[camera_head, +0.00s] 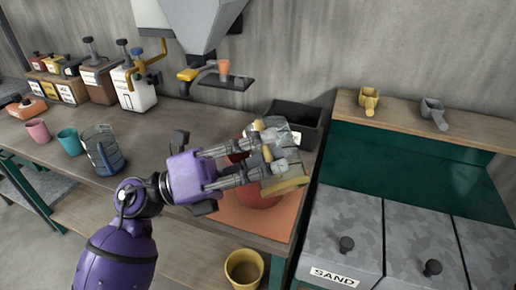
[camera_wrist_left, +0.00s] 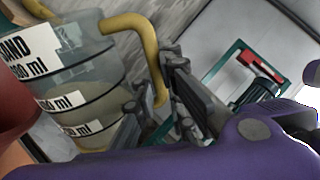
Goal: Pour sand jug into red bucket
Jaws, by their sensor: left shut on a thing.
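My left gripper (camera_head: 262,152) is shut on the yellow handle of the clear sand jug (camera_head: 285,172). The jug is strongly tilted and held above the red bucket (camera_head: 262,198). In the wrist view the jug (camera_wrist_left: 85,75) shows black bands and white labels reading "AND" and "ml", and the fingers (camera_wrist_left: 172,105) are at its yellow handle (camera_wrist_left: 150,55). The bucket stands on an orange mat (camera_head: 228,212), largely hidden by my gripper and the jug. Part of it shows at the left edge of the wrist view (camera_wrist_left: 14,110). I cannot see inside the bucket. My right gripper is not in view.
A black bin (camera_head: 305,120) stands close behind the jug. A clear jug with a blue base (camera_head: 103,150), a teal cup (camera_head: 69,141) and a pink cup (camera_head: 38,131) stand left. A grey hopper (camera_head: 195,25) hangs above. A "SAND" bin (camera_head: 340,235) is at right, a yellow bucket (camera_head: 243,268) below.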

